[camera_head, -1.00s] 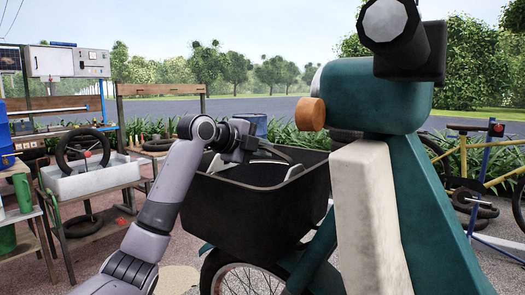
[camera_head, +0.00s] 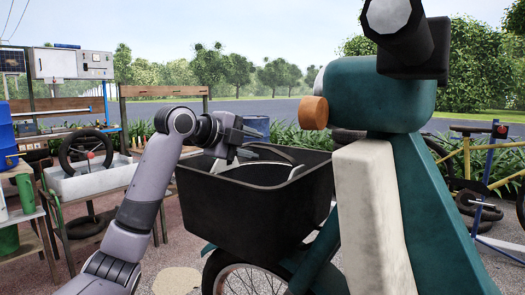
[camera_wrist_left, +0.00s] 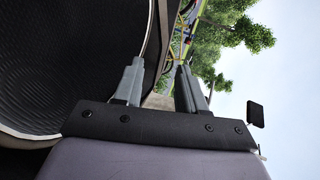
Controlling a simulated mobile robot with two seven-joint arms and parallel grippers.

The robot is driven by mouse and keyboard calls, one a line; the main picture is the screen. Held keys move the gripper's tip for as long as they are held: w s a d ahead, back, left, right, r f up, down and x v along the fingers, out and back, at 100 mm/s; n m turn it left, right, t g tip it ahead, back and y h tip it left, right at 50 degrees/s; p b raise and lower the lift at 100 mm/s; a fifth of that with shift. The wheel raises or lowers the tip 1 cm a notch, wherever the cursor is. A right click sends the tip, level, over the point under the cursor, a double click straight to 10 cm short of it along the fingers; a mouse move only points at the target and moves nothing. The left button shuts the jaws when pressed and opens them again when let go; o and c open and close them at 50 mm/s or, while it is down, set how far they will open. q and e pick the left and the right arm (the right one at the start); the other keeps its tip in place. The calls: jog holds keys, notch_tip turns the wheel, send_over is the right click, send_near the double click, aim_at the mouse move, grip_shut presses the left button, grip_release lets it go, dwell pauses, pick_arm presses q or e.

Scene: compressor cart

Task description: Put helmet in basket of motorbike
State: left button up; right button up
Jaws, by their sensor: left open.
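The helmet (camera_head: 262,159), dark inside with a pale rim, lies in the black basket (camera_head: 250,215) on the front of the teal motorbike (camera_head: 375,105). The basket walls hide most of it. My left gripper (camera_head: 232,146) is at the basket's back left, over the rim and close beside the helmet. In the left wrist view the helmet's dark textured inside and white rim (camera_wrist_left: 152,30) fill the left, next to one finger. The two fingers of this gripper (camera_wrist_left: 160,72) are apart with nothing held between them. My right gripper is not in view.
A cart with a white tray (camera_head: 95,181) and a black wheel stands at the left. Shelves with blue and green containers (camera_head: 22,190) are at the far left. Bicycle parts and tyres (camera_head: 475,200) lie at the right. The motorbike's front closes off the basket's right side.

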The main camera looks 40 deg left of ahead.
pick_arm(q)
jog(key=v, duration=0.6)
jog(key=shift+s+b, duration=0.35)
jog(key=shift+s, duration=0.05)
jog(key=shift+r, duration=0.1)
